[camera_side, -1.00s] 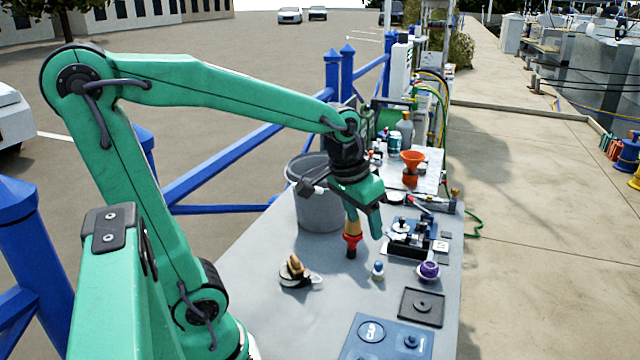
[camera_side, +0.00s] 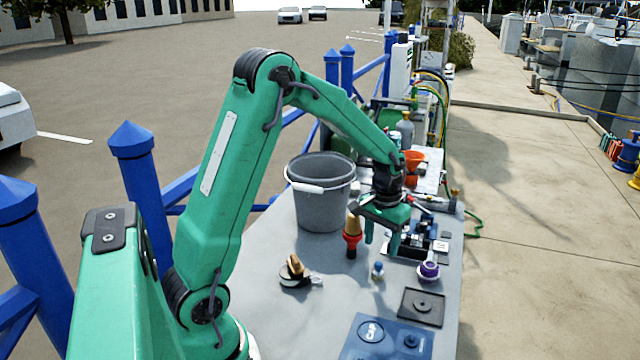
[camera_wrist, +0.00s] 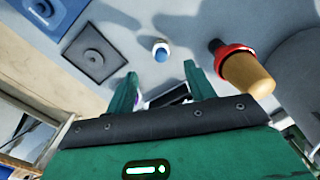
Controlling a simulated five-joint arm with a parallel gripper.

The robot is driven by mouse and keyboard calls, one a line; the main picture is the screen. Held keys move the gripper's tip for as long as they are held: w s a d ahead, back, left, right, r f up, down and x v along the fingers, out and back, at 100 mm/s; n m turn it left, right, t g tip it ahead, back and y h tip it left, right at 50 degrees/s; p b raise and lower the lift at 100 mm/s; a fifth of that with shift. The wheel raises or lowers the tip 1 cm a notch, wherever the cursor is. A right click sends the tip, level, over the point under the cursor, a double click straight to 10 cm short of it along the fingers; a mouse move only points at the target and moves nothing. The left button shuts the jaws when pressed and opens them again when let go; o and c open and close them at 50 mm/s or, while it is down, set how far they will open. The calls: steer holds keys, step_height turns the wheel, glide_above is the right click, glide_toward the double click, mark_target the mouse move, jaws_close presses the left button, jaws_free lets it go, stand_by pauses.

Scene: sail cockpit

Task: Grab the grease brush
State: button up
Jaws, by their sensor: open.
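An upright piece with a tan top, red collar and dark foot (camera_side: 352,238) stands on the grey bench. It may be the grease brush, but I cannot be sure. In the wrist view it shows as a tan and red body (camera_wrist: 245,72), just outside the right-hand finger. My gripper (camera_side: 382,238) is open and empty, pointing down above the bench, right of this piece in the side view. In the wrist view its two fingers (camera_wrist: 160,76) stand apart. A small white and blue piece (camera_side: 377,270) stands on the bench just in front of the gripper.
A grey bucket (camera_side: 318,205) stands left of my gripper. A dish with a brown block (camera_side: 293,272) lies nearer. A purple cup (camera_side: 429,270), a square dark pad (camera_side: 422,307) and a blue panel (camera_side: 365,345) lie to the right and front. An orange funnel (camera_side: 414,160) stands behind.

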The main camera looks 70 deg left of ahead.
mark_target(379, 263)
steer(key=shift+w+a+f, duration=0.1)
steer(key=shift+a+f, duration=0.05)
steer(key=shift+f, duration=0.25)
steer(key=shift+f, duration=0.1)
steer(key=shift+f, duration=1.2)
steer(key=shift+f, duration=0.1)
steer(key=shift+f, duration=2.5)
steer(key=shift+c, duration=0.4)
steer(key=c, duration=1)
